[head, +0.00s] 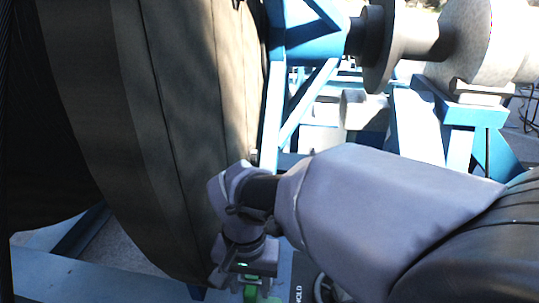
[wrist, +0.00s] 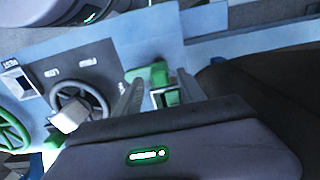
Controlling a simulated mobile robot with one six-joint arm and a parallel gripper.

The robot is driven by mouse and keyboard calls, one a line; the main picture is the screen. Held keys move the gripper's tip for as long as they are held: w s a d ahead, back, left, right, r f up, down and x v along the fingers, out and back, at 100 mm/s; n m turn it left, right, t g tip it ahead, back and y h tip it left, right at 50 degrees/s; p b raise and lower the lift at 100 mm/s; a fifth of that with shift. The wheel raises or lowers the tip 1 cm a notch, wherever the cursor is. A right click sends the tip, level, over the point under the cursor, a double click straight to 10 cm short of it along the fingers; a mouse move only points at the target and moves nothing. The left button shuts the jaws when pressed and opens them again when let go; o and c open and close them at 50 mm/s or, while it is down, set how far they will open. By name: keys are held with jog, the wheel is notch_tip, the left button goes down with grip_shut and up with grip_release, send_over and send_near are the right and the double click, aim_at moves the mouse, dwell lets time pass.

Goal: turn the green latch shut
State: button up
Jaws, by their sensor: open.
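The green latch (wrist: 152,74) shows in the wrist view on a light blue panel, at and between my fingertips. My gripper (wrist: 160,79) is open, with one finger on either side of part of the latch. I cannot tell whether either finger touches it. In the head view, my gripper (head: 247,286) points down at the bottom edge of the picture, beside the large drum. Green parts (head: 251,294) show just under it there, mostly cut off by the frame.
The large dark drum (head: 185,120) stands close to the left of my arm. A blue frame (head: 300,110) stands behind.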

jog(key=shift+f, duration=1.15)
jog(key=shift+c, duration=0.5)
grip_shut()
